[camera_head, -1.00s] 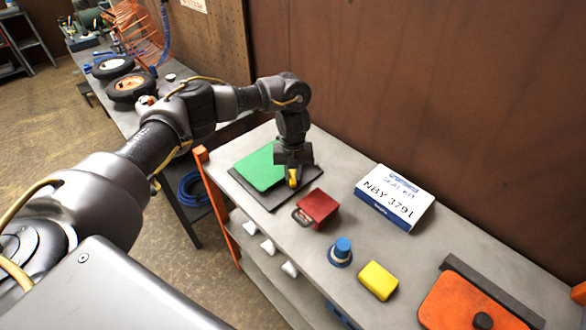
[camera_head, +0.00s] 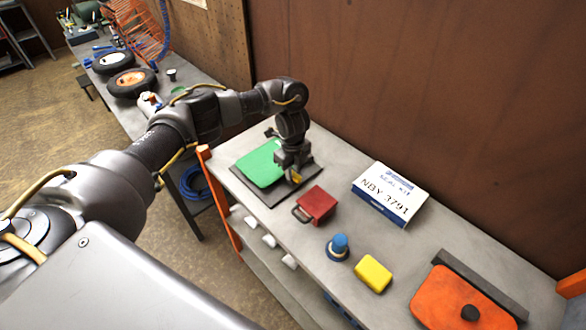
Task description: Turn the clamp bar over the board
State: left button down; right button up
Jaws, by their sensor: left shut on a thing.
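The green board (camera_head: 259,164) lies on a dark base plate (camera_head: 270,199) on the grey bench, toward its left end. My left gripper (camera_head: 294,177) points down at the right side of the plate, beside the board. It is shut on a small part with yellow showing, which appears to be the clamp bar (camera_head: 296,178). The gripper hides most of this part, so its exact angle to the board cannot be told. My right gripper is not in view.
A red block with a handle (camera_head: 317,204) sits close to the plate. A blue knob (camera_head: 338,247), a yellow block (camera_head: 373,273), a white seal kit box (camera_head: 389,194) and an orange plate with a black knob (camera_head: 462,296) stand farther right. A brown wall (camera_head: 430,90) rises behind.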

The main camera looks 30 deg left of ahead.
pick_arm(q)
jog(key=shift+w+a+r, duration=0.1)
dwell(0.4)
jog(key=c, duration=1.3)
grip_release()
notch_tip(320, 180, up, 11)
jog(key=shift+f+b, duration=0.15)
jog(key=shift+b, duration=0.45)
